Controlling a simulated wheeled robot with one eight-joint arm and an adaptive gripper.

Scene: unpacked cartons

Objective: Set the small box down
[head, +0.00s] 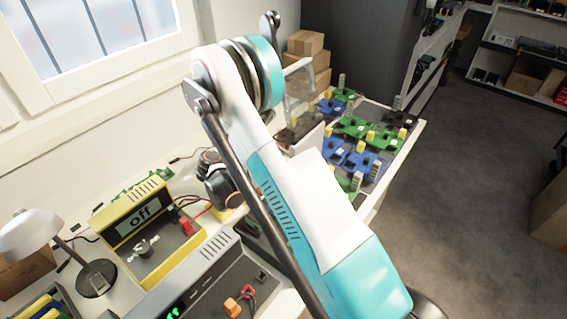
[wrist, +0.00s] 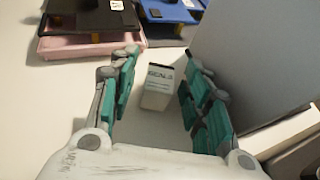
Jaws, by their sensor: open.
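The small box (wrist: 158,88) is white with a dark top edge and printed lettering. In the wrist view it stands on a pale surface between the fingers of my gripper (wrist: 157,95). The green-padded fingers are spread apart, with a visible gap on each side of the box. In the head view my white and teal arm crosses the middle, and I cannot make out the small box or the gripper fingers there.
In the wrist view a grey panel (wrist: 262,60) rises close on the right. A pink box with a black top (wrist: 85,42) lies at upper left. The head view shows circuit boards (head: 360,140) on the bench, a power supply (head: 145,225) and a lamp (head: 35,237).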

